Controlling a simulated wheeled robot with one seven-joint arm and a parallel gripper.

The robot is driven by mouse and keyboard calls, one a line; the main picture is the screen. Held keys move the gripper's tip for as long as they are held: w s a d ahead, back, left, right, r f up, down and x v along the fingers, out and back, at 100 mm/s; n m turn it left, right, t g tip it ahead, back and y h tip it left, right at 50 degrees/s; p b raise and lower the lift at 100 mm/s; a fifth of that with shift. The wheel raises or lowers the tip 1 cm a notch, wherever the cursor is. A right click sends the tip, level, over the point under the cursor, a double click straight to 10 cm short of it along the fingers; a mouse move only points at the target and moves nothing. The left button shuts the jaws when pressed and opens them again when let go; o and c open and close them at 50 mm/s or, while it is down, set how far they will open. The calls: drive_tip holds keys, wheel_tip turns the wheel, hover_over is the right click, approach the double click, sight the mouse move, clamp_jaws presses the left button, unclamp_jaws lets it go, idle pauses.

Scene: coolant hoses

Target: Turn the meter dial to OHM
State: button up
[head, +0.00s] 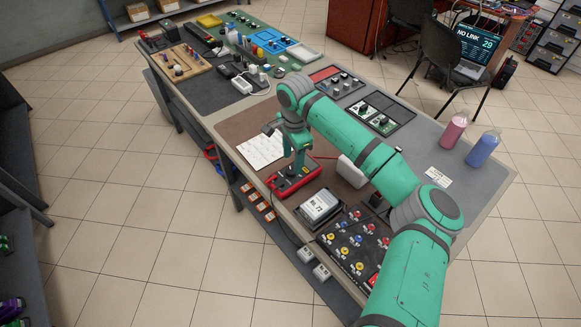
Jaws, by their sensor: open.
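The red meter (309,176) lies on the near left side of the workbench. Its dark face shows only in part, and I cannot read the dial or its markings at this size. My green gripper (293,170) points down over the meter, right at the dial area, and covers much of it. The fingers look parted, but I cannot tell whether they touch the dial.
A white sheet with a grid (262,149) lies left of the meter. A device with a light display (320,207) and a dark panel of coloured connectors (352,243) sit in front. A pink bottle (454,131) and a blue bottle (483,149) stand at the right.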

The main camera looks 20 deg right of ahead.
sight(291, 170)
drive_tip(key=shift+w+a+f, duration=0.15)
drive_tip(key=shift+f, duration=2.25)
drive_tip(key=c, duration=1.1)
